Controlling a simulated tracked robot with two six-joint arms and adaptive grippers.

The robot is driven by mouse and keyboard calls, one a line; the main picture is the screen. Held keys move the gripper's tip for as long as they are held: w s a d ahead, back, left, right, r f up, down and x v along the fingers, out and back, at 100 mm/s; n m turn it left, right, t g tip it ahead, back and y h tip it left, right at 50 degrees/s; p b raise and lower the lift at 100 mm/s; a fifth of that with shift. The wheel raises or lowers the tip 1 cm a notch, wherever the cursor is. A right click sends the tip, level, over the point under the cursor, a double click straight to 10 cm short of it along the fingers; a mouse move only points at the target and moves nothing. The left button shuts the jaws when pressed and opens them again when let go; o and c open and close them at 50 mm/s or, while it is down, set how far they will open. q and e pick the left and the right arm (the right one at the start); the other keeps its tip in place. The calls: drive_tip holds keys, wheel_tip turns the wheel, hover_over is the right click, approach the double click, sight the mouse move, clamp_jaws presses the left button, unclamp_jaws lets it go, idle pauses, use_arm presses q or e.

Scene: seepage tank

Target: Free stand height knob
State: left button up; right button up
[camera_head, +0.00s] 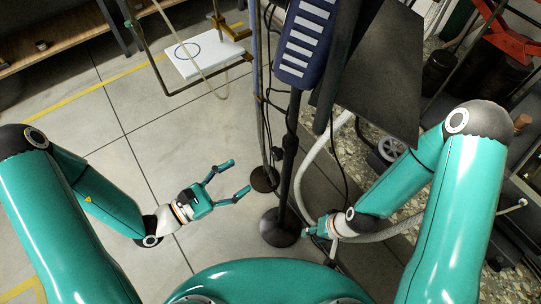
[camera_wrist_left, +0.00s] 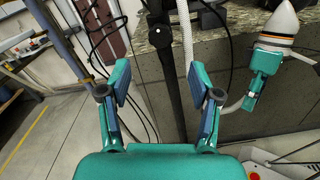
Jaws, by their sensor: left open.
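A black upright stand pole (camera_head: 289,140) rises from a round black base (camera_head: 279,228) in the head view. In the left wrist view the black pole (camera_wrist_left: 171,85) runs between my fingers, farther off. A dark collar with a small pale spot (camera_wrist_left: 159,36) sits high on it; I cannot tell whether this is the height knob. My left gripper (camera_head: 235,179) is open and empty, left of the pole and apart from it. It also shows open in the left wrist view (camera_wrist_left: 159,82). My right gripper (camera_head: 308,231) is close to the pole's base in the picture; its jaws are unclear.
A blue panel with pale stripes (camera_head: 306,40) is at the pole's upper part. A second round base (camera_head: 264,179) stands beside it. Cables and a pale hose (camera_head: 308,165) hang close by. A white board (camera_head: 203,53) is at upper left. Open floor lies left.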

sight(274, 155)
use_arm(q)
drive_tip(key=p+x, duration=0.1)
drive_tip(key=x, duration=0.8)
drive_tip(key=shift+w+d+p, duration=0.15)
drive_tip(key=shift+d+p, duration=0.2)
drive_tip(key=shift+w+d, duration=0.45)
drive_tip(key=shift+d, duration=0.1)
drive_tip(key=shift+c, duration=0.2)
drive_tip(key=c, duration=1.1)
drive_tip(key=shift+a, duration=0.2)
drive_tip(key=shift+s+d, duration=0.1)
